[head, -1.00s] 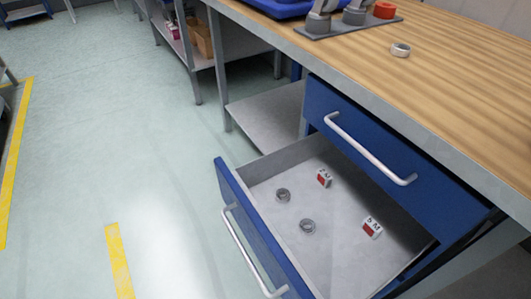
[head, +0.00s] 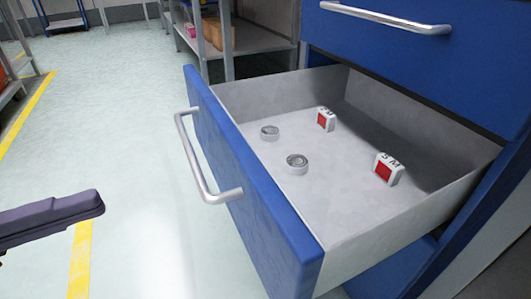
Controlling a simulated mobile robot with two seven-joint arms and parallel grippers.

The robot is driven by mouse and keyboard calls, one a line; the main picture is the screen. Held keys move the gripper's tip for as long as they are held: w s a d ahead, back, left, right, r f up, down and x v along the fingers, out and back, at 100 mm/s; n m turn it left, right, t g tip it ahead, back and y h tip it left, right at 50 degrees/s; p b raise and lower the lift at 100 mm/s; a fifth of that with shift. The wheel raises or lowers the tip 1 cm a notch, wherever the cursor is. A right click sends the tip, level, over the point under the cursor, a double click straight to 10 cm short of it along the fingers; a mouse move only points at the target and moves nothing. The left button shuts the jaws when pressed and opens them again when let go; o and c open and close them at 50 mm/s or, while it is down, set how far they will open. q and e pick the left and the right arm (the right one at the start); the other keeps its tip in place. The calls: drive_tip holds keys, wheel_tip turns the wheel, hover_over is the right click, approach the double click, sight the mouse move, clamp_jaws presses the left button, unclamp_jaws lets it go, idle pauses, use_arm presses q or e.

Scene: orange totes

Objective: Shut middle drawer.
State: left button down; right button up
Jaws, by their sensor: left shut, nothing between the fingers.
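The open drawer has a blue front (head: 235,170) with a silver bar handle (head: 195,165). It is pulled well out of the blue cabinet, and its grey inside is in full view. It holds two small round metal parts (head: 297,164) and two small red-and-white boxes (head: 389,169). Another blue drawer (head: 390,60) above it is closed, with its own bar handle (head: 385,18). My left gripper (head: 95,204) comes in from the left edge, shut and empty. It is apart from the drawer, to the left of the handle. My right gripper is out of view.
A grey shelf unit (head: 255,38) with boxes stands behind the drawer. The pale floor (head: 110,130) left of the drawer is clear, with yellow tape lines (head: 30,108). Blue cabinet parts show below the drawer at the right.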

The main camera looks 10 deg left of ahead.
use_arm(q)
drive_tip(key=b, duration=0.3)
approach(240, 166)
drive_tip(key=shift+m+g, duration=0.3)
drive_tip(key=x, duration=0.7)
drive_tip(key=shift+w+a+r, duration=0.1)
drive_tip(key=shift+a, duration=0.05)
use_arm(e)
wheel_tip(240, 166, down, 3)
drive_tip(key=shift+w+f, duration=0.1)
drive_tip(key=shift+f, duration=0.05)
